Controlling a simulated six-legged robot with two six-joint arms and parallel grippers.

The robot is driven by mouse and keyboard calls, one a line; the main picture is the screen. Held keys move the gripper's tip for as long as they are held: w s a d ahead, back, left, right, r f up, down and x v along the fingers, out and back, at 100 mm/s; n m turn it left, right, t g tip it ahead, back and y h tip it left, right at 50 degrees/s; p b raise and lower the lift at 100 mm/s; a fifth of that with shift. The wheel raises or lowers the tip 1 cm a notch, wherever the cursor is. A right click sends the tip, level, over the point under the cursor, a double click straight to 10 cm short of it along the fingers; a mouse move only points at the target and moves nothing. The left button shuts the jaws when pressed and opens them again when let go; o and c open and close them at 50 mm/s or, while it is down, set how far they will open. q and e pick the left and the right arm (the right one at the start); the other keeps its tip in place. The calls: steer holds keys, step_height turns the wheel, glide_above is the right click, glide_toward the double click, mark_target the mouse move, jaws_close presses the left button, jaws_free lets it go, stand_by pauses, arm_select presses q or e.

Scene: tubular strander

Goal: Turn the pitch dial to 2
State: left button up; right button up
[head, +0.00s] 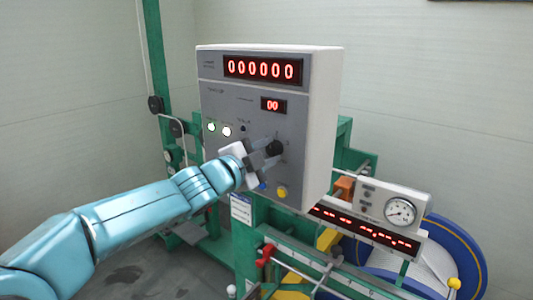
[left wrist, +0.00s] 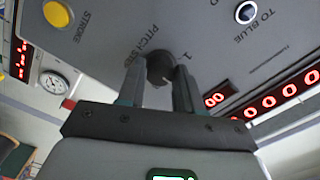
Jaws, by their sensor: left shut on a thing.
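The pitch dial (head: 276,147) is a small black round knob on the grey front of the control box. It also shows in the left wrist view (left wrist: 160,68), with a PITCH label and a numeral 1 printed beside it. My left gripper (head: 266,153) reaches the panel from the left and is shut on the dial. In the left wrist view its two fingers (left wrist: 159,76) stand on either side of the knob. The fingers partly hide the dial, and I cannot tell which number it points to. My right gripper is not in view.
The control box (head: 321,130) has a large red display (head: 262,69) of zeros and a small one (head: 273,105) reading 00. A yellow button (head: 282,192) and a blue one (head: 262,185) sit below the dial. A gauge (head: 400,211) and green machine frame stand lower right.

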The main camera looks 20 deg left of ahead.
arm_select(q)
steer(key=o, duration=1)
steer(key=shift+o, duration=0.2)
steer(key=shift+s, duration=0.1)
steer(key=v, duration=1.6)
steer(key=shift+s, duration=0.1)
